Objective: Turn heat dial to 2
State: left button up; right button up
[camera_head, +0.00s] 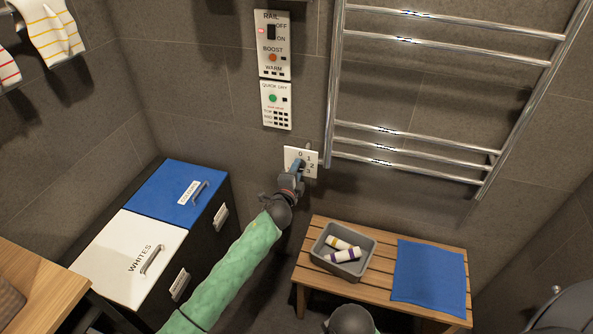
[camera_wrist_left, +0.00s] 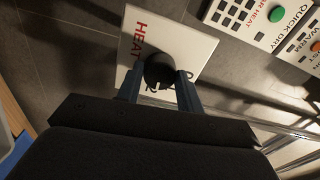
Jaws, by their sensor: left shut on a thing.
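The heat dial is a dark round knob (camera_wrist_left: 159,71) on a white square plate (camera_wrist_left: 187,42) with red HEAT lettering in the left wrist view. In the head view the plate (camera_head: 312,155) is on the wall below the quick dry panel, with small numbers 0 to 3 on it. My left gripper (camera_wrist_left: 160,80) is shut on the knob, one finger on each side. In the head view my left gripper (camera_head: 297,170) reaches the plate from below and hides the knob. Which number the dial points to cannot be made out.
A rail panel (camera_head: 272,45) and a quick dry panel (camera_head: 276,106) are above the plate. A chrome towel rail (camera_head: 410,137) is close on the right. A wooden bench (camera_head: 385,280) below holds a grey bin (camera_head: 327,262) and a blue towel (camera_head: 430,275). Laundry hampers (camera_head: 125,245) stand left.

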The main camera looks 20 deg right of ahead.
pick_arm(q)
jog(key=shift+m, duration=0.5)
pick_arm(e)
jog(key=shift+w+f, duration=0.3)
jog(key=shift+f, duration=0.3)
jog(key=shift+s+f, duration=0.1)
jog(key=shift+s, duration=0.2)
pick_arm(q)
jog(key=o, duration=1)
